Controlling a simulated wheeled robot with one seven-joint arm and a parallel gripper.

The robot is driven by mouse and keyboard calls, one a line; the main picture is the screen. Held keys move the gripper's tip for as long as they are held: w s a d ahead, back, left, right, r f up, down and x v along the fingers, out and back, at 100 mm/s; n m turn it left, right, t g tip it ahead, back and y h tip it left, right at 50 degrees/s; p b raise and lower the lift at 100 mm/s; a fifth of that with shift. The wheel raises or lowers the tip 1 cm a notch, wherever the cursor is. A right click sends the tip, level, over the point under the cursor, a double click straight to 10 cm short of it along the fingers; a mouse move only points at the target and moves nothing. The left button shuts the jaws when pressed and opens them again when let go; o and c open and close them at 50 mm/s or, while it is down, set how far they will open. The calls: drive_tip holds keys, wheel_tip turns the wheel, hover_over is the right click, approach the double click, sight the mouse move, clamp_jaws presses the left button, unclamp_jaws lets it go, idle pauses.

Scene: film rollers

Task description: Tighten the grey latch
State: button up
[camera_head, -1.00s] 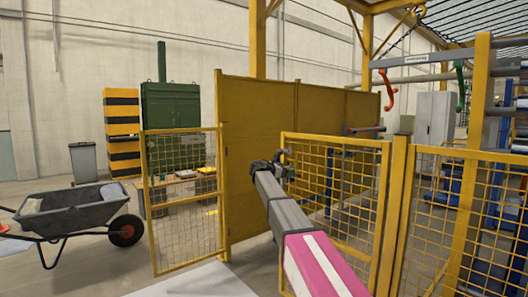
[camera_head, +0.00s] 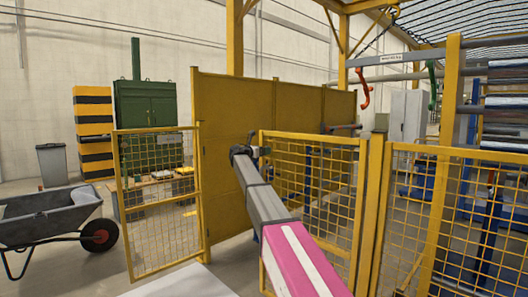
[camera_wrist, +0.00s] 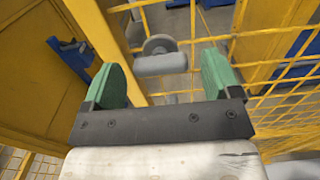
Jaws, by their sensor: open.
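The grey latch (camera_wrist: 160,57) is in the wrist view, a rounded knob with a short thick bar below it, beside a yellow fence post and mesh. My gripper (camera_wrist: 163,66) has two green finger pads set wide apart, open and empty. The latch appears between the pads in the picture, towards their tips; I see no contact, and the depth gap is unclear. In the head view my gripper (camera_head: 262,152) is small at the far end of my arm, near the upper left corner of a mesh panel. I cannot make out the latch there.
Yellow mesh panels (camera_head: 310,185) stand close to my arm. A solid yellow wall (camera_head: 225,150) rises behind. An open mesh gate (camera_head: 160,215) and a wheelbarrow (camera_head: 45,222) are at left. A red hook (camera_head: 363,92) and a green hook (camera_head: 433,88) hang at upper right.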

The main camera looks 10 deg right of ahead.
drive_tip(key=shift+x, duration=0.95)
drive_tip(key=c, duration=0.9)
